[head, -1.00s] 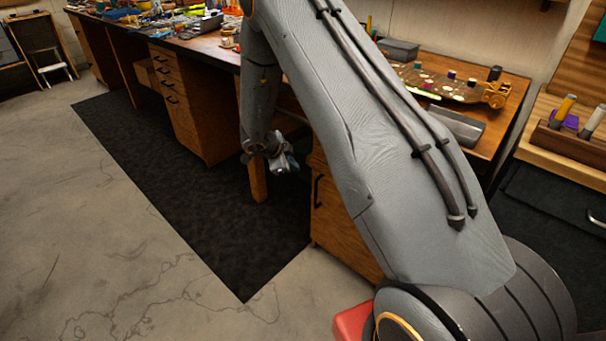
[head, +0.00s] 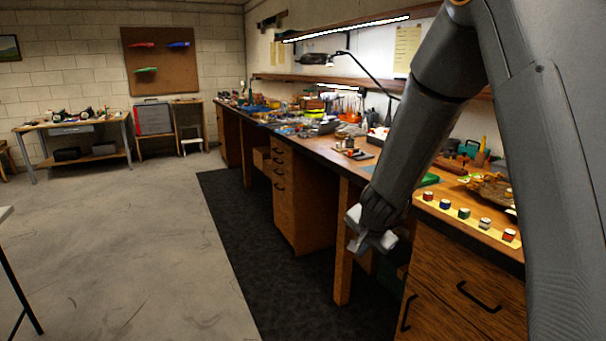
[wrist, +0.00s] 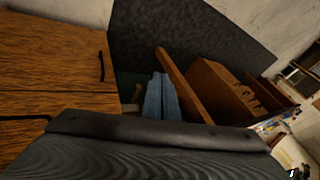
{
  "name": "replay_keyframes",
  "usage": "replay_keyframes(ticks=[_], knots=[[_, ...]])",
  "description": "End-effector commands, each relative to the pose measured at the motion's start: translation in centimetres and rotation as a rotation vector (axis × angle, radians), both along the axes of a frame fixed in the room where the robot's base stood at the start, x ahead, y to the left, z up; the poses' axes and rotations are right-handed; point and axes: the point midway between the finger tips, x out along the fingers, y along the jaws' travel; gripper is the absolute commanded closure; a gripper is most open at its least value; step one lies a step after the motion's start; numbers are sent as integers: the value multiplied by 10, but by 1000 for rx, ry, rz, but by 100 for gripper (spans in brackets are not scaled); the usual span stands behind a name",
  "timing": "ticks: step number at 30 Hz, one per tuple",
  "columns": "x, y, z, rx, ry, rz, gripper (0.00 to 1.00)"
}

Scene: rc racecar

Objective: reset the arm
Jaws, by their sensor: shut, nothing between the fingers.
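My gripper (head: 371,242) hangs at the end of my grey arm, in front of the long workbench in the head view. It is low, beside the bench's drawer front, and holds nothing. In the wrist view my gripper's fingers (wrist: 161,98) are together, pointing toward the dark mat and the bench legs. My arm covers the right part of the head view and hides part of the bench behind it.
The long wooden workbench (head: 335,158) with drawers runs along the right wall, with tools and small paint pots (head: 464,213) on top. A black mat (head: 262,262) lies before it. The concrete floor (head: 130,250) at left is clear. A side table (head: 72,124) stands at the back left.

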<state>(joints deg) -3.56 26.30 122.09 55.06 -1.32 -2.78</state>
Motion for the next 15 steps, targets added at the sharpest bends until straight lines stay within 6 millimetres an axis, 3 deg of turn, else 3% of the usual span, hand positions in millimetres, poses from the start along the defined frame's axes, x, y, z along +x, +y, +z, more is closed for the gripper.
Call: replay_keyframes(ticks=[4, 9, 12, 15], knots=[[-86, 15, 21, -39, 119, 296, 100], [-196, 6, 30, -122, 300, 585, 100], [-248, -7, 32, -174, 397, 700, 100], [-282, -20, 34, -216, 467, 773, 100]])
